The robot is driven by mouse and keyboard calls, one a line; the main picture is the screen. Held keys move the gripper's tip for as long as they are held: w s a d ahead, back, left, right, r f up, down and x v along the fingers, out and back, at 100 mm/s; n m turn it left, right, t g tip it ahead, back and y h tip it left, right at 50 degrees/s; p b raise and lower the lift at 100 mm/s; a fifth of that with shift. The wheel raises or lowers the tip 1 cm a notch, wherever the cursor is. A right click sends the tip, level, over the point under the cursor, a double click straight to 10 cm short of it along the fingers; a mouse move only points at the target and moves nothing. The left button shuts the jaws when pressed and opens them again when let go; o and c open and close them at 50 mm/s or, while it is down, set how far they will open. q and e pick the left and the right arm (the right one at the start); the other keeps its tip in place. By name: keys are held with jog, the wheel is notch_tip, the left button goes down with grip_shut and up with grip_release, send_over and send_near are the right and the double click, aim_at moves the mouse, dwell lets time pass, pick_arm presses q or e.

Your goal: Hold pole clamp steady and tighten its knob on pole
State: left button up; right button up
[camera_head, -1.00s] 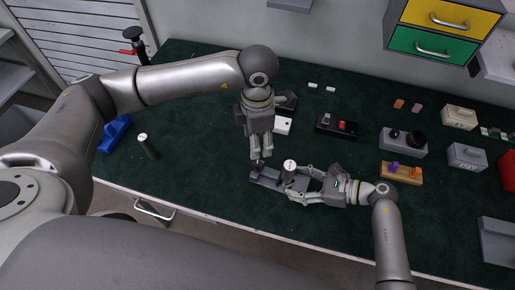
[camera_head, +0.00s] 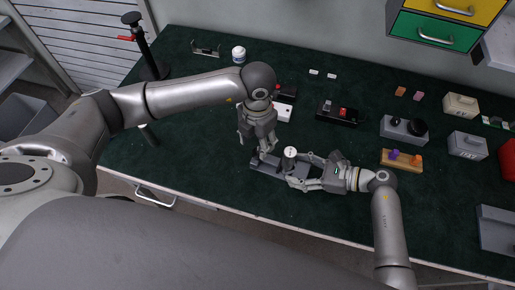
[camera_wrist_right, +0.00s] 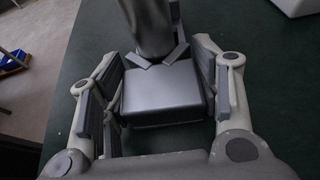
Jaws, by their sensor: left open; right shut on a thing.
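The grey pole (camera_head: 290,162) with a white top stands upright on a dark grey base (camera_head: 262,168) near the table's front edge. My right gripper (camera_head: 298,170) comes from the right and is shut on the pole clamp. In the right wrist view, the clamp's grey block (camera_wrist_right: 162,95) sits between the fingers, with the pole (camera_wrist_right: 148,28) just beyond it. My left gripper (camera_head: 256,146) points down with its fingers spread, left of the pole. A small dark knob-like part (camera_head: 261,156) shows just below its fingertips. Whether they touch it, I cannot tell.
A black box with a red switch (camera_head: 340,113) and a white-faced box (camera_head: 283,111) lie behind. A wooden block with coloured pegs (camera_head: 401,161) and grey boxes (camera_head: 404,130) stand to the right.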

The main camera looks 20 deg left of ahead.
aim_at(258, 152)
pick_arm(q)
notch_tip(258, 152, down, 5)
jog(key=shift+f, duration=0.1)
dwell(0.3)
jog(key=c, duration=1.1)
jog(key=shift+o, duration=0.2)
jog(key=shift+m, duration=0.5)
jog(key=m, duration=0.2)
jog(key=shift+m, duration=2.3)
jog(key=shift+a, duration=0.1)
